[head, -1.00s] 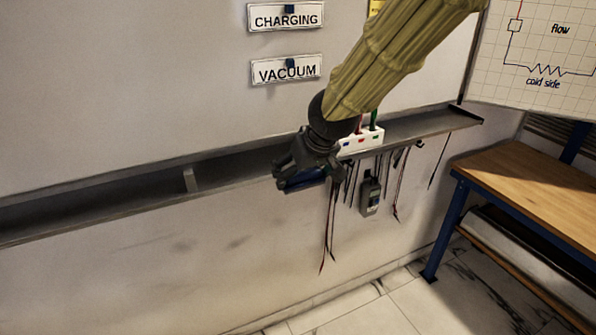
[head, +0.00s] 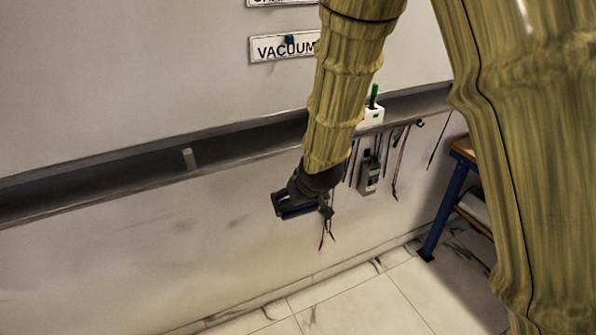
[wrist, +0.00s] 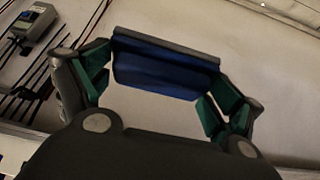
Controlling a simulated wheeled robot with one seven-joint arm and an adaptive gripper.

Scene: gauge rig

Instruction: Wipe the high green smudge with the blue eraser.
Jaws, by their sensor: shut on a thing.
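My gripper (head: 306,202) is shut on the blue eraser (wrist: 165,70). In the wrist view the eraser spans between the green-padded fingers, with a dark grey layer along its upper edge. In the head view the eraser (head: 297,211) shows as a dark blue strip at the gripper's left end, in front of the wall below the tray. No green smudge shows in either view. Part of the wall is hidden behind my arm.
A grey tray (head: 100,186) runs along the whiteboard's foot. A white marker holder (head: 371,117) with a green marker, hanging leads and a grey meter (head: 369,178) are right of my gripper. A VACUUM label (head: 283,48) is above. A workbench (head: 462,155) stands at right.

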